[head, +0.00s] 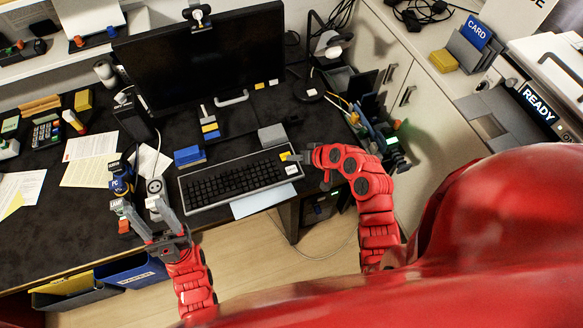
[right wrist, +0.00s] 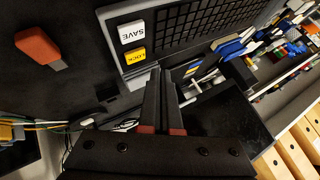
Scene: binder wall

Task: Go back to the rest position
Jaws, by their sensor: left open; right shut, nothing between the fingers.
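My left gripper (head: 146,212) is open at the front edge of the desk, left of the keyboard (head: 232,182). Its two fingers are spread, with small labelled items near their tips; I see nothing held between them. My right gripper (head: 297,157) is shut and empty at the keyboard's right end. In the right wrist view its fingertips (right wrist: 162,80) are together beside the yellow LOCK key (right wrist: 135,57) and the white SAVE key (right wrist: 131,32). Whether they touch the keyboard I cannot tell.
A black monitor (head: 200,60) stands behind the keyboard. Papers (head: 92,160) lie at the left of the desk (head: 60,230). A blue bin (head: 135,272) is below the front edge. An orange block (right wrist: 40,48) lies near the keyboard.

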